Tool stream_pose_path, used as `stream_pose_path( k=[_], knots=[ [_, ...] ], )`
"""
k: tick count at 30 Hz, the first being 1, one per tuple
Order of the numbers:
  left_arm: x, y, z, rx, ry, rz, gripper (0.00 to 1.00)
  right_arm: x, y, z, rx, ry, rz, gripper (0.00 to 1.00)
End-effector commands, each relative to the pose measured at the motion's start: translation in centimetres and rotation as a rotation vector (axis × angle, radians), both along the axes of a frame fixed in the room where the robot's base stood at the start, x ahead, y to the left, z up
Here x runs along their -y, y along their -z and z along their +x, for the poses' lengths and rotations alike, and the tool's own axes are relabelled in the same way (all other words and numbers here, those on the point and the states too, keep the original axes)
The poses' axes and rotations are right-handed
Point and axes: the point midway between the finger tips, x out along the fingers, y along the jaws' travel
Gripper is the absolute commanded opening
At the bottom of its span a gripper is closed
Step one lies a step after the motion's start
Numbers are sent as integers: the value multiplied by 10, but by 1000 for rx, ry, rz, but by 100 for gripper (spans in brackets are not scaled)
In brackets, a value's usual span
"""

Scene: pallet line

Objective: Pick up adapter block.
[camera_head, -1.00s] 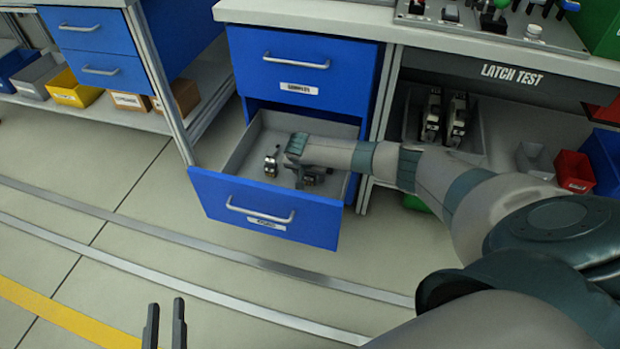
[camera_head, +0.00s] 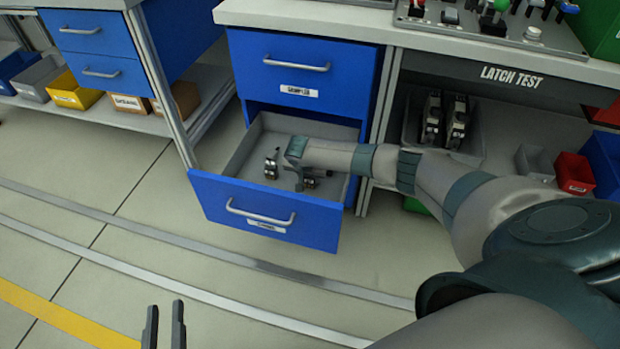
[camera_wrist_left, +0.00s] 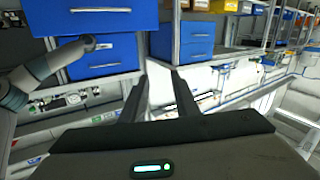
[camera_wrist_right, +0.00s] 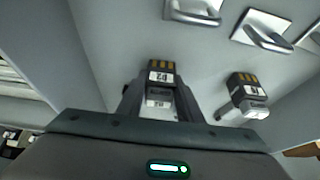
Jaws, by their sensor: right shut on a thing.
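A small dark adapter block (camera_wrist_right: 160,78) with yellow stripes and a white numbered label sits between the fingers of my right gripper (camera_wrist_right: 157,108) in the right wrist view. My right gripper (camera_head: 299,180) is shut on it, reaching down into the open lower drawer (camera_head: 262,212); the arm partly hides it in the head view. A second, similar block (camera_wrist_right: 247,92) stands apart from the gripper, and shows at the left of it in the head view (camera_head: 271,167). My left gripper (camera_head: 164,328) is open and empty over the floor, away from the drawer; its parted fingers also show in the left wrist view (camera_wrist_left: 160,98).
Several pale metal handle-like pieces (camera_wrist_right: 262,32) show beyond the blocks in the right wrist view. The closed upper drawer (camera_head: 300,72) and the workbench top (camera_head: 330,22) are above. Red bins (camera_head: 574,172) and a grey tray with dark devices (camera_head: 470,140) stand at right.

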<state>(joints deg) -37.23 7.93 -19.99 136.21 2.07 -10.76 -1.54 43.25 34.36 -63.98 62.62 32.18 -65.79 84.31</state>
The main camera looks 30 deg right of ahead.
Motion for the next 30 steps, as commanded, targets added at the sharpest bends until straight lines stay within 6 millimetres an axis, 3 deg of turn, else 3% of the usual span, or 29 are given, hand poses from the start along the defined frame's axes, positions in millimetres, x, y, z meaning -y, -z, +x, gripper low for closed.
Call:
stream_pose_path(
  k=[5, 11, 24, 30],
  knots=[
    [0, 2, 0, -16, 2, 4, 28, 0, -5, 0, 0, 1, 0, 9],
    [-4, 21, -2, -118, 2, 34, 28, 0, -20, 0, 0, 0, 1, 9],
    [-22, 75, -20, -434, 6, 125, 28, 0, -78, 0, 1, -1, 0, 9],
    [-28, 90, -30, -526, 8, 147, 28, 0, -96, 0, 1, 0, 0, 9]
  ],
)
